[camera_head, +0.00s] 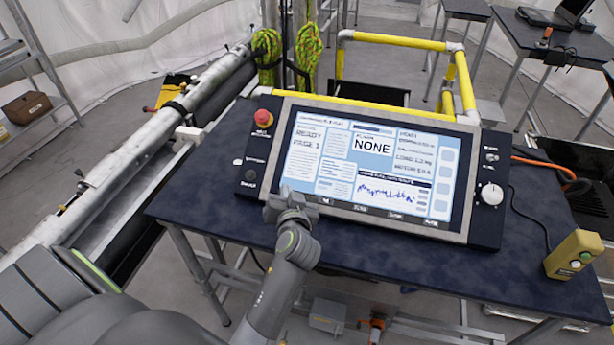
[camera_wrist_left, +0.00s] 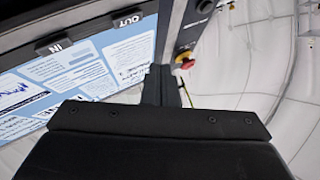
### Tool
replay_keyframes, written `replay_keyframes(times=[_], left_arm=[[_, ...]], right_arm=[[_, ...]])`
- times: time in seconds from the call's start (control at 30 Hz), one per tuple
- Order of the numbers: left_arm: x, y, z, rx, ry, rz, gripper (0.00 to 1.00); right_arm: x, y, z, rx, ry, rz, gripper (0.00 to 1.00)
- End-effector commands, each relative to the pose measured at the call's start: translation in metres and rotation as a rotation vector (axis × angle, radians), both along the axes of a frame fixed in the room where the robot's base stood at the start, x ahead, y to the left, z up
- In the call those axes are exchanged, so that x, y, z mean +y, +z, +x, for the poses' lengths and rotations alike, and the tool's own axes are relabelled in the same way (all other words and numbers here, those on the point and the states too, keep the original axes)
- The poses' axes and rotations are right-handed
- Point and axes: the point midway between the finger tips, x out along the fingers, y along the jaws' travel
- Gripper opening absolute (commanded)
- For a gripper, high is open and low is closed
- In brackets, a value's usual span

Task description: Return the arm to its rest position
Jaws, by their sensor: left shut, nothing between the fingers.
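My left gripper (camera_head: 290,202) is shut and empty, in front of the lower left edge of the control panel (camera_head: 240,178). Its arm comes in from the lower left of the head view. The panel's lit screen (camera_head: 370,165) reads READY, PAGE 1 and NONE. In the left wrist view the shut fingers (camera_wrist_left: 158,84) stand in front of the screen (camera_wrist_left: 75,75), close to the panel's edge. I cannot tell from these frames whether they touch it. My right gripper is not in view.
The panel stands on a dark table (camera_head: 400,262). A red button (camera_head: 263,118) is at its upper left and a white knob (camera_head: 490,194) at its right. A yellow control box (camera_head: 573,254) stands at the table's right end. Yellow rails (camera_head: 400,42) rise behind.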

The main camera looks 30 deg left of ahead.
Motion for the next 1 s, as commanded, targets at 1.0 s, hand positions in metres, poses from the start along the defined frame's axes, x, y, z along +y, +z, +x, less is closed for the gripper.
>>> replay_keyframes(times=[1.0], left_arm=[[-0.005, -0.085, -0.261, 0.742, -0.139, -0.506, 0.0]], right_arm=[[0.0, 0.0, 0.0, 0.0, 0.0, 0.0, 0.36]])
